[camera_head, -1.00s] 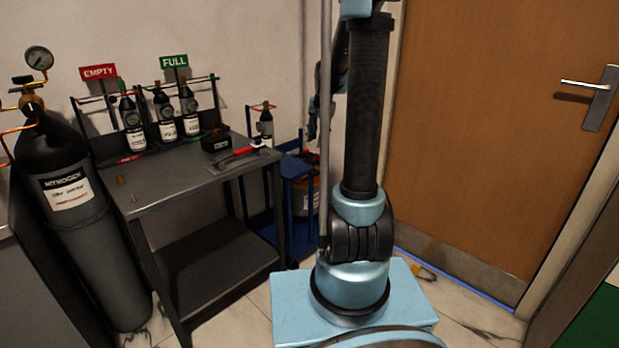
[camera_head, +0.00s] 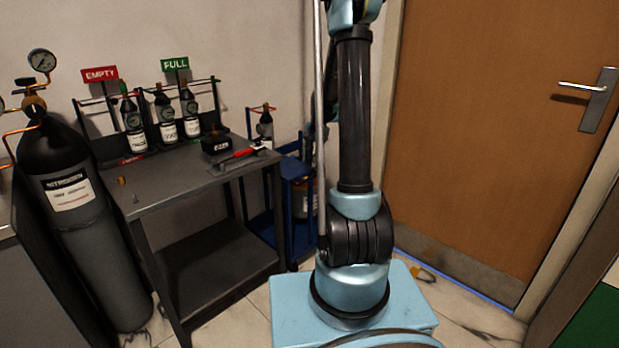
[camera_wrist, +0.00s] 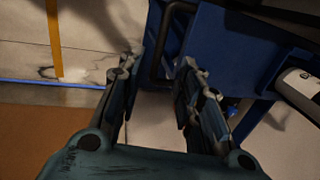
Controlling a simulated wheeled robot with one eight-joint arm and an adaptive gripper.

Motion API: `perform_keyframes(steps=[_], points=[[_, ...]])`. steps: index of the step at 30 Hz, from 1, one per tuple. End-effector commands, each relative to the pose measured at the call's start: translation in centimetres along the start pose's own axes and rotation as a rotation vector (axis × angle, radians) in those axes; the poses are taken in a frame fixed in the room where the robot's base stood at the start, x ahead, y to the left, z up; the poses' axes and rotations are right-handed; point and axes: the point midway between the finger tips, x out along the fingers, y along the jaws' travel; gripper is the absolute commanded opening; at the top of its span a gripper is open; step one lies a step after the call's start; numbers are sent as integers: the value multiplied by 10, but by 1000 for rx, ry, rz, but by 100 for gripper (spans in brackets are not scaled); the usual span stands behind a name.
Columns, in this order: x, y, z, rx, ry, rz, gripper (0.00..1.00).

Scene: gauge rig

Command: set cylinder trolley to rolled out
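The cylinder trolley (camera_head: 297,172) is a blue frame beside the bench's right end, near the wall. My arm hides part of it in the head view. In the wrist view its blue frame (camera_wrist: 228,45) fills the upper right, with a black bent bar (camera_wrist: 160,50) at its left edge. My gripper (camera_wrist: 158,68) is open in the wrist view, its fingers on either side of the black bar's lower end. I cannot tell whether they touch it. A pale cylinder with a label (camera_wrist: 300,88) lies at the right edge of that view.
A grey bench (camera_head: 165,187) holds small bottles, a black box (camera_head: 216,143) and a red-handled tool (camera_head: 236,157). A large nitrogen cylinder (camera_head: 80,225) stands left of it. A brown door (camera_head: 490,130) is on the right. Pale floor lies around my base.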

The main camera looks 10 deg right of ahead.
Motion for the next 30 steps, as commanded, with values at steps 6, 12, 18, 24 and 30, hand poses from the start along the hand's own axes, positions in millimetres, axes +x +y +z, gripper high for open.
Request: perform_keyframes(steps=[6, 12, 18, 24, 30], points=[[33, 0, -1, 1, 0, 0, 33], [60, 1, -1, 1, 0, 0, 33], [81, 1, -1, 2, 0, 0, 33], [92, 1, -1, 2, 1, 0, 33], [93, 1, -1, 2, 1, 0, 33]])
